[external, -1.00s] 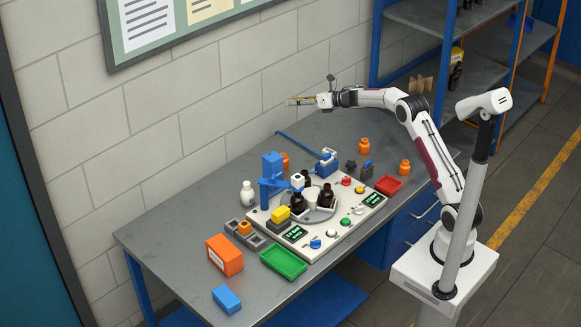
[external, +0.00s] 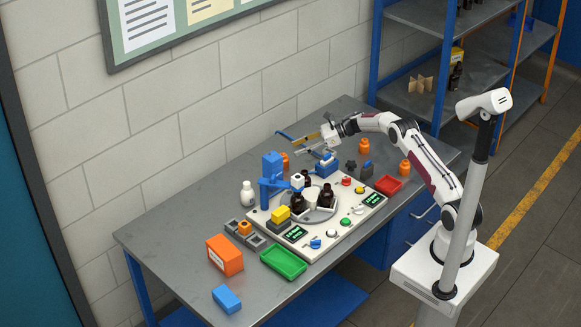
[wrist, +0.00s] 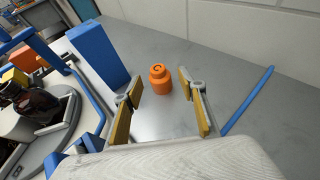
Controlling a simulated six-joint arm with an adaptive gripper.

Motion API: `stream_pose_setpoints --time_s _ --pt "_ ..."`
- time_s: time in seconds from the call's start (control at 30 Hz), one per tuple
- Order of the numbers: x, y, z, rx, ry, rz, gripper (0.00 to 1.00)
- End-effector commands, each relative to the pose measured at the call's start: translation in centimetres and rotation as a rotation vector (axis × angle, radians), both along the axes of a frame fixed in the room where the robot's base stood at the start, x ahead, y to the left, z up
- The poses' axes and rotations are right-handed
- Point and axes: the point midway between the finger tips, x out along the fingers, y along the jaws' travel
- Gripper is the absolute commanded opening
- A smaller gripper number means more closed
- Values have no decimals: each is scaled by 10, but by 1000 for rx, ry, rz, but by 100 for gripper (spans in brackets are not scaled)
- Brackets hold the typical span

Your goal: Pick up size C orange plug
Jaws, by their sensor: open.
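An orange plug (wrist: 159,80), shaped like a small knobbed jar, stands upright on the grey table in the wrist view, beyond and between my fingers. It appears to be the orange plug (external: 285,160) partly hidden behind the blue tower in the external view. Two similar orange plugs stand farther right, one near the back (external: 364,146) and one near the red tray (external: 404,167).
A blue tower (wrist: 97,54) stands close to the left of my fingers. A blue bar (wrist: 248,100) lies to their right. The white station (external: 340,225) with dark bottles is in front, and the wall is behind. Table around the plug is clear.

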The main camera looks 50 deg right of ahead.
Motion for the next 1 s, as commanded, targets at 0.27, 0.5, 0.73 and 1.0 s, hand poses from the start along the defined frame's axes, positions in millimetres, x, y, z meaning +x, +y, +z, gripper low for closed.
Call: stream_pose_setpoints --time_s 0.27,0.5,0.73,1.0 --pt "1 1 0 0 0 -1 41" --pt "9 12 -6 1 1 -1 41" --pt "15 19 -9 1 -1 -2 41" --pt "16 19 -9 1 0 -3 41"
